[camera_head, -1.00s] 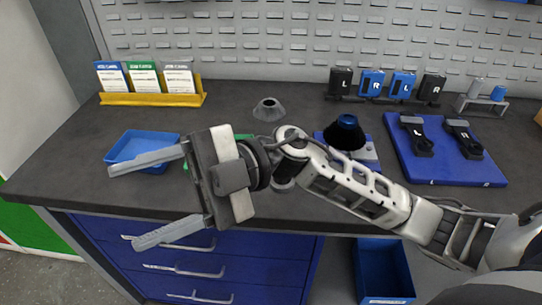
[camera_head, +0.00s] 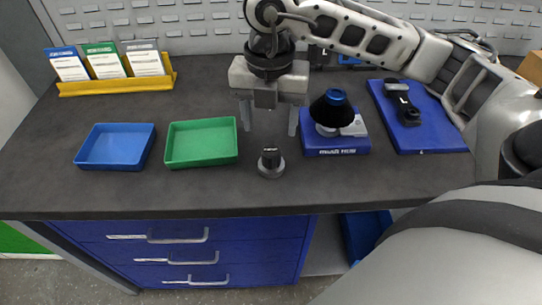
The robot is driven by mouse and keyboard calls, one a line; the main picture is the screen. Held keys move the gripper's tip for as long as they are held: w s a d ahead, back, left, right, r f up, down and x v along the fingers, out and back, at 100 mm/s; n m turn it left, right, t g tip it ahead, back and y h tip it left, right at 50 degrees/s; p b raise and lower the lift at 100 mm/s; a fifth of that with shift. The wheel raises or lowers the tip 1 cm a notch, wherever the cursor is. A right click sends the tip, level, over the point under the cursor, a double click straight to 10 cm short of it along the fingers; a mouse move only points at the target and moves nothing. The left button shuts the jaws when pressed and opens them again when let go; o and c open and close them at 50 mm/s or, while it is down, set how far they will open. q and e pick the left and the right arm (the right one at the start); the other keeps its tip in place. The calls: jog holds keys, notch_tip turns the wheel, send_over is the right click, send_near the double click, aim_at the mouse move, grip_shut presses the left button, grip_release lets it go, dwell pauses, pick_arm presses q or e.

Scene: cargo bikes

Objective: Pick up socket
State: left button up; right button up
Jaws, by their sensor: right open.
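A small upright dark knob-like piece with a grey round base (camera_head: 271,163) stands on the dark bench top, near its front middle; it may be the socket, but I cannot tell for sure. My right gripper (camera_head: 269,130) points down just behind and above it in the picture. Its two fingers are spread wide and nothing is clearly held between them. A black cone with a blue top (camera_head: 334,110) sits on a blue hub base (camera_head: 336,146) right of the gripper. My left gripper is not in view.
A green tray (camera_head: 202,159) and a blue tray (camera_head: 84,157) lie empty on the left. A yellow card holder (camera_head: 118,86) stands at the back left. A blue board (camera_head: 440,139) with a black part (camera_head: 404,104) lies right. My right arm hides the back right.

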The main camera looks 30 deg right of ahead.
aim_at(271, 150)
notch_tip(271, 150, down, 3)
jog(key=shift+f, duration=0.1)
jog(key=f, duration=0.2)
jog(key=f+p, duration=0.1)
jog(key=f, duration=0.1)
jog(key=shift+s, duration=0.25)
jog(key=shift+f, duration=0.6)
jog(key=c, duration=1.1)
